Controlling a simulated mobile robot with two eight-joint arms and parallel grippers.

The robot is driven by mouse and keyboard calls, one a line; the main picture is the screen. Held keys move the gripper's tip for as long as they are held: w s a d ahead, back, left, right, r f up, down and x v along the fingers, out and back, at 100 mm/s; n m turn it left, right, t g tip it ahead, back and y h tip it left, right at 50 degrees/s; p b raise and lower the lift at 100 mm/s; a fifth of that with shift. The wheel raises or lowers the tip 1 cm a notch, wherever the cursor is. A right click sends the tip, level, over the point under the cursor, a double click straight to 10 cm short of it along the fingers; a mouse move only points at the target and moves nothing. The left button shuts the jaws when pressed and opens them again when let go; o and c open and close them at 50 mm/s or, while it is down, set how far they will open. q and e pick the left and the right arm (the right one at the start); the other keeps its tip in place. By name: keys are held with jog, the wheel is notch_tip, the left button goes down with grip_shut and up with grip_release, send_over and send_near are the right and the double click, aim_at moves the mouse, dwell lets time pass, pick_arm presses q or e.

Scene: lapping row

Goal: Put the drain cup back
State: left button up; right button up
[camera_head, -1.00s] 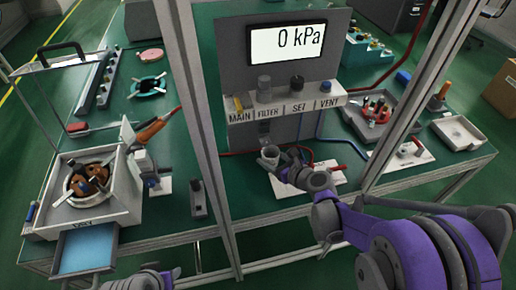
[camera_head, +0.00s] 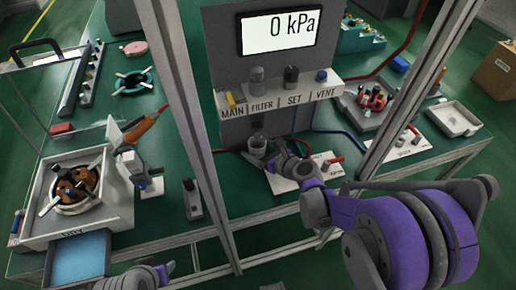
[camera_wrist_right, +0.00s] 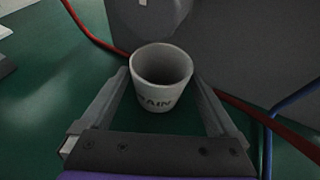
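The drain cup (camera_head: 257,145) is a small grey cup below the part of the panel labelled FILTER (camera_head: 261,106). In the right wrist view the cup (camera_wrist_right: 161,78) is upright, open at the top, with dark lettering partly readable as "RAIN". In the head view this gripper (camera_head: 264,158) is at the foot of the grey panel. My left arm (camera_head: 140,278) shows only in part at the bottom edge; its fingers cannot be made out.
The gauge display (camera_head: 279,33) reads 0 kPa. Upright frame posts (camera_head: 190,130) stand before the bench, one on each side of the panel. A red hose (camera_head: 232,150) and a blue hose (camera_head: 335,130) run near the cup. A lapping machine (camera_head: 100,215) stands at left.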

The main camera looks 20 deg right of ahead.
jog(key=shift+r, duration=0.1)
jog(key=shift+s+d+r, duration=0.1)
jog(key=shift+r, duration=0.05)
jog(key=p+v, duration=0.1)
jog(key=v, duration=0.9)
jog(key=shift+s+d+r+p, duration=0.2)
jog(key=shift+s+p, duration=0.1)
jog(key=shift+p, duration=0.1)
jog(key=shift+s+d+r, duration=0.1)
jog(key=shift+s+r, duration=0.05)
jog(key=shift+s, duration=0.25)
